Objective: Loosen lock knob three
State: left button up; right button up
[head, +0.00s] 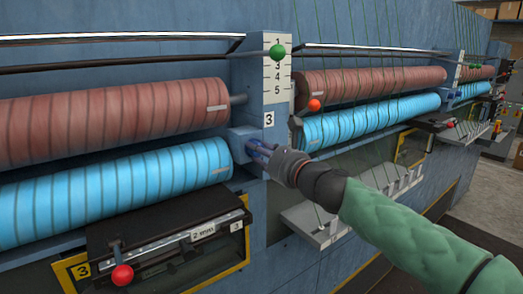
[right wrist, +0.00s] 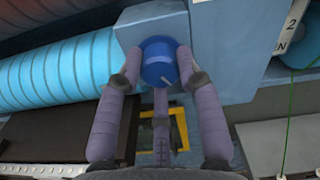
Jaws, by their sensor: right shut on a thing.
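The lock knob (right wrist: 158,63) is a round blue knob with a short pale mark on its face, on a blue-grey block (right wrist: 212,45) in the right wrist view. In the head view that block (head: 240,140) sits on the post under the plate marked 3 (head: 268,119). My right gripper (right wrist: 158,70) is shut on the knob, with one finger at each side and a third below. In the head view my right gripper (head: 258,150) reaches the block from the right, and its fingers mostly hide the knob. My left gripper is not in view.
Red rollers (head: 110,122) and blue rollers (head: 110,190) lie left of the post, with more beyond it. A red-ball lever (head: 122,275) and a green-ball lever (head: 277,51) stick out nearby. Thin green yarns (head: 350,90) hang at right above a grey tray (head: 310,222).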

jog(key=o, duration=0.9)
jog(key=shift+d+r, duration=0.15)
jog(key=shift+r, duration=0.55)
jog(key=shift+o, duration=1.2)
jog(key=shift+f, duration=0.15)
jog(key=shift+s, duration=0.1)
jog(key=shift+f, duration=0.15)
jog(key=v, duration=1.2)
